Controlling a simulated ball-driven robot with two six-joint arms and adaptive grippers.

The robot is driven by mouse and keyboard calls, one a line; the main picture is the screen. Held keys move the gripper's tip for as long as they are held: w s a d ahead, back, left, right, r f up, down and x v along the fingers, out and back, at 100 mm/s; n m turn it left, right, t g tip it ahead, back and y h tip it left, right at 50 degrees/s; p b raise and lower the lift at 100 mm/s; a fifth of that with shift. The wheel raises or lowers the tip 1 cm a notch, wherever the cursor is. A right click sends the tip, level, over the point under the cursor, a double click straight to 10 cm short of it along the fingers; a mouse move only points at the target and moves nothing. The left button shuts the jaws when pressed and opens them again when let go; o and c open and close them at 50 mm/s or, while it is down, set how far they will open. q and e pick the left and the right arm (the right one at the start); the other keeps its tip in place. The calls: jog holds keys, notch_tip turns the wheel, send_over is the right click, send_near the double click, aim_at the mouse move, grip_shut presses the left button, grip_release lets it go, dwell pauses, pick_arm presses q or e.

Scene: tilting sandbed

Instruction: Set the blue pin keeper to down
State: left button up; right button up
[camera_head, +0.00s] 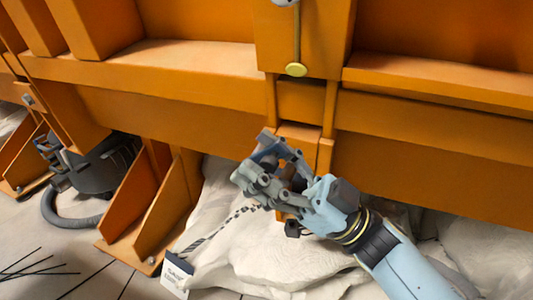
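My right gripper (256,166) is in front of the orange frame, at the narrow orange post (299,133) below the middle upright. Its grey fingers point up and to the left. A gap shows between parts of the fingers, but I cannot tell whether they are open or shut on something. I cannot make out the blue pin keeper for certain; a dark blue-grey part at the fingertips could be it or a finger. A chain (228,217) runs from below the gripper to a white tag (175,277). My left gripper is not in view.
An orange beam (190,63) crosses the view. Orange gussets (150,205) stand left. A dark machine with a curved hose (70,218) sits behind them. Pale rock-like lumps (255,250) lie below.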

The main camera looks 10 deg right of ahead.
jog(key=shift+r, duration=0.1)
jog(key=shift+w, duration=0.1)
jog(key=shift+d, duration=0.1)
jog(key=v, duration=1.2)
